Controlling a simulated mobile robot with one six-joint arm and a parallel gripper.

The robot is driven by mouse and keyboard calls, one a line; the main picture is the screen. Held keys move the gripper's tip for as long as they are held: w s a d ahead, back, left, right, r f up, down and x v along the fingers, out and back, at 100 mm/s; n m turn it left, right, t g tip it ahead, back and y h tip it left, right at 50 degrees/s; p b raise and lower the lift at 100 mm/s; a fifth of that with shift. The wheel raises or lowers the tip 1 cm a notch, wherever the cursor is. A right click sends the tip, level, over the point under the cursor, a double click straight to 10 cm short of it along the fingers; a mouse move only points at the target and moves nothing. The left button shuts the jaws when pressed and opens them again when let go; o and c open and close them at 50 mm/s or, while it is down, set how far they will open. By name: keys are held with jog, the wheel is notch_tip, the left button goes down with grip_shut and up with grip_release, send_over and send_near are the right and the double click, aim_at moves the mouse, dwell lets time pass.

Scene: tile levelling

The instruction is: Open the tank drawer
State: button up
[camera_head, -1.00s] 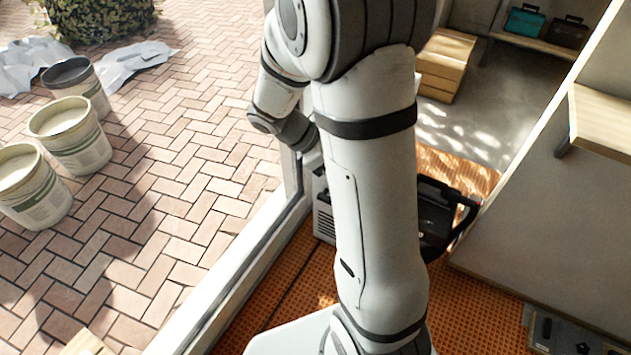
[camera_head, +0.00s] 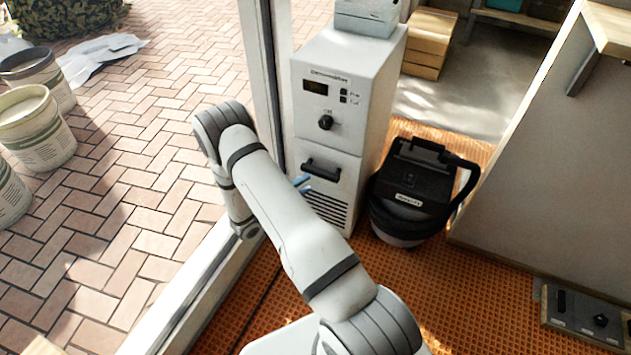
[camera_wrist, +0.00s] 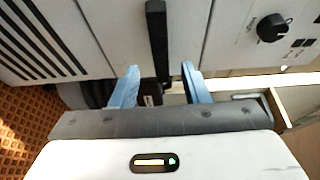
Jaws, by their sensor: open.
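The tank drawer (camera_head: 340,180) is the lower front part of a white dehumidifier cabinet (camera_head: 345,85). It has a black bar handle (camera_head: 321,169) above a slotted grille, and it looks shut. In the wrist view the handle (camera_wrist: 156,40) stands upright in the picture, in line with the gap between the fingers. My gripper (camera_wrist: 157,85) is open, with its two blue fingers apart and nothing between them. In the head view only a bit of blue finger (camera_head: 301,183) shows near the handle; my arm hides the rest. I cannot tell whether the fingers reach around the handle.
A black bucket-shaped vacuum (camera_head: 412,195) stands right of the cabinet. A window post (camera_head: 265,80) and low sill run along the left. A dial (camera_head: 325,122) sits above the drawer. A dark panel with knobs (camera_head: 585,318) lies at lower right. The orange floor in front is clear.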

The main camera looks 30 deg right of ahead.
aim_at(318, 175)
jog(key=b+x, duration=0.2)
jog(key=x, duration=0.5)
jog(key=shift+d, duration=0.25)
grip_shut()
